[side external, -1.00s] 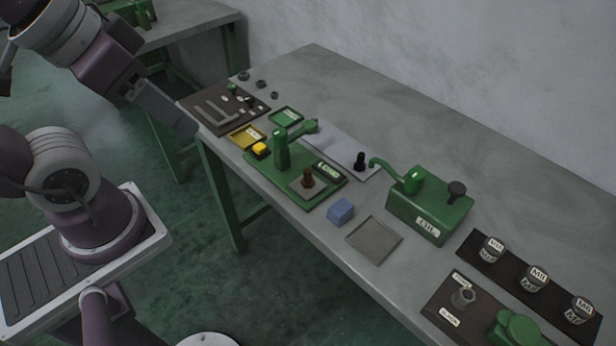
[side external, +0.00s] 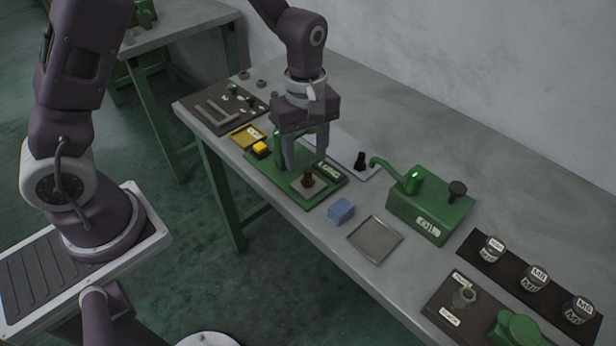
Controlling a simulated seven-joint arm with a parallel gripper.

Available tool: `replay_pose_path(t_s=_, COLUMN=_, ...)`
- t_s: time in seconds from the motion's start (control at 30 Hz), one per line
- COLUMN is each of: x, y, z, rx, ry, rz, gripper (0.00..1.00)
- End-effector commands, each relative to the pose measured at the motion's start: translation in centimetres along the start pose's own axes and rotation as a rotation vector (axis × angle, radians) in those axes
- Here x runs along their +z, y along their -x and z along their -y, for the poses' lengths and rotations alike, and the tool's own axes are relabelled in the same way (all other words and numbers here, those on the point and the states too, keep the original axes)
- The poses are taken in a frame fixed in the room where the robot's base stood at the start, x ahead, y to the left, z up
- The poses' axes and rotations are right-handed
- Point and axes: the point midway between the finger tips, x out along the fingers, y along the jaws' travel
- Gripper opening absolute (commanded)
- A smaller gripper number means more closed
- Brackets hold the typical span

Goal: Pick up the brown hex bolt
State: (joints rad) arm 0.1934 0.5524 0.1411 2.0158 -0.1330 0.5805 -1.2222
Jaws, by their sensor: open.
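The brown hex bolt (side external: 308,177) stands upright on a small pale plate (side external: 297,190) at the front right part of the green machine base (side external: 262,178). My gripper (side external: 306,164) is open and points down, with its two fingers above and around the level of the bolt's top in the picture. Whether the fingers straddle the bolt or stand behind it I cannot tell. The gripper hides much of the machine's green post and arm.
A yellow tray (side external: 248,136) and yellow button (side external: 260,149) lie to the left. A blue block (side external: 341,211) and grey tray (side external: 375,239) lie to the right. A black part (side external: 360,161) stands behind. A green oil can (side external: 428,205) stands further right.

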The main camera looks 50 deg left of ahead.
Motion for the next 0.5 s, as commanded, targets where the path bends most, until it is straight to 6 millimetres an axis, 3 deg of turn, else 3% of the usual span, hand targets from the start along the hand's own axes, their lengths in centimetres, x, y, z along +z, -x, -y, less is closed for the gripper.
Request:
replay_pose_path(t_s=0.3, x=-0.1, y=-5.4, z=-0.6, rx=-0.004, ry=0.000, rz=0.002, gripper=0.50)
replay_pose_path(t_s=0.5, x=-0.1, y=-6.1, z=-0.6, rx=-0.001, ry=-0.002, rz=0.001, gripper=0.50)
